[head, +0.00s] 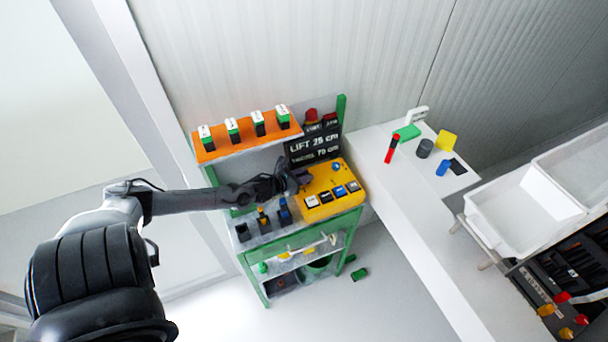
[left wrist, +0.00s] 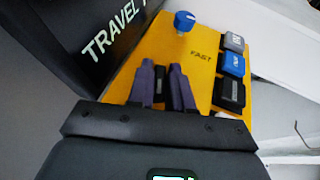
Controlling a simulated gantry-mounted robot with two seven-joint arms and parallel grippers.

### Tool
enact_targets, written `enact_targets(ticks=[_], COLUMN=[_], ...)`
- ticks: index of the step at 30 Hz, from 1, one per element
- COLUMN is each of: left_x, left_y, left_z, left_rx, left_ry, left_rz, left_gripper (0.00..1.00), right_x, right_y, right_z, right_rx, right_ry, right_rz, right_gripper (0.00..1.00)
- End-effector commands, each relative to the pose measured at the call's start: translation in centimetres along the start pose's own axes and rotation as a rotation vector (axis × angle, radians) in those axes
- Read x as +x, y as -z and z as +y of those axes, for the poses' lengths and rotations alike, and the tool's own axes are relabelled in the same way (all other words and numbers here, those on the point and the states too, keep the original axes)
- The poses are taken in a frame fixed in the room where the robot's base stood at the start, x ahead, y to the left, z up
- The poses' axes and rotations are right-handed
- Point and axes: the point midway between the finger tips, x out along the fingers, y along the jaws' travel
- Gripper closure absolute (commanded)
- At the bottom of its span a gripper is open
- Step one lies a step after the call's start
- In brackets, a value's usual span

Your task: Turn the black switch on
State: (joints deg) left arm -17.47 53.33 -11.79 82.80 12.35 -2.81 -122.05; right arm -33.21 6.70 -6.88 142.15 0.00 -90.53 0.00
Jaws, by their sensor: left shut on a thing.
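The yellow control panel (head: 325,180) sits on the right of the green-framed bench. It carries a blue knob (head: 337,167) and a row of square buttons (head: 340,191). My left gripper (head: 301,178) reaches over the panel's left part. In the left wrist view its two fingers (left wrist: 162,86) are low over the yellow face, close together around a small dark piece, the black switch (left wrist: 159,85). The fingers hide most of it, so I cannot tell its setting. The blue knob (left wrist: 184,21) stands beyond the fingertips. My right gripper is not in view.
A black display (head: 314,145) with white text stands behind the panel. An orange shelf (head: 245,141) with several switch boxes is at the back left. A white table (head: 405,190) with small coloured objects lies to the right. Square buttons (left wrist: 231,64) are close right of my fingers.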

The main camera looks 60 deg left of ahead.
Motion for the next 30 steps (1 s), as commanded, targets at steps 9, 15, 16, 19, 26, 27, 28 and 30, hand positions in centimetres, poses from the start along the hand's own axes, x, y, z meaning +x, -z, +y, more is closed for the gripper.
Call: enact_targets(ticks=[9,15,16,19,26,27,28,30], left_x=[0.0,0.0,0.0,-0.1,-1.1,-1.4,-1.6,-1.6], left_y=[0.0,0.0,-0.1,-0.3,-2.6,-3.3,-3.9,-4.6], left_z=[0.0,0.0,0.0,0.1,0.1,0.0,0.0,-1.4], left_rx=[0.001,0.001,0.001,0.002,0.006,0.007,0.006,0.002], left_ry=[0.001,0.002,0.002,0.002,0.003,0.004,0.004,0.006], left_rz=[-0.001,-0.001,-0.001,-0.001,0.0,-0.001,-0.001,-0.003], left_gripper=[0.6,0.6,0.6,0.6,0.6,0.6,0.6,0.6], right_x=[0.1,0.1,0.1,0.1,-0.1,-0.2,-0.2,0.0], right_y=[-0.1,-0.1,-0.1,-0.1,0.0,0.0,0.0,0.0], right_z=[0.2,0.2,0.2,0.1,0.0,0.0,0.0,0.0], right_rx=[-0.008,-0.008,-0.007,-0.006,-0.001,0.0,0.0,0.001], right_ry=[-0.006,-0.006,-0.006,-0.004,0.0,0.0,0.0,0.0], right_rz=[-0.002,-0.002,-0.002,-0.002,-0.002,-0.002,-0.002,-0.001], right_gripper=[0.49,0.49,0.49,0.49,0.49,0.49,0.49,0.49])
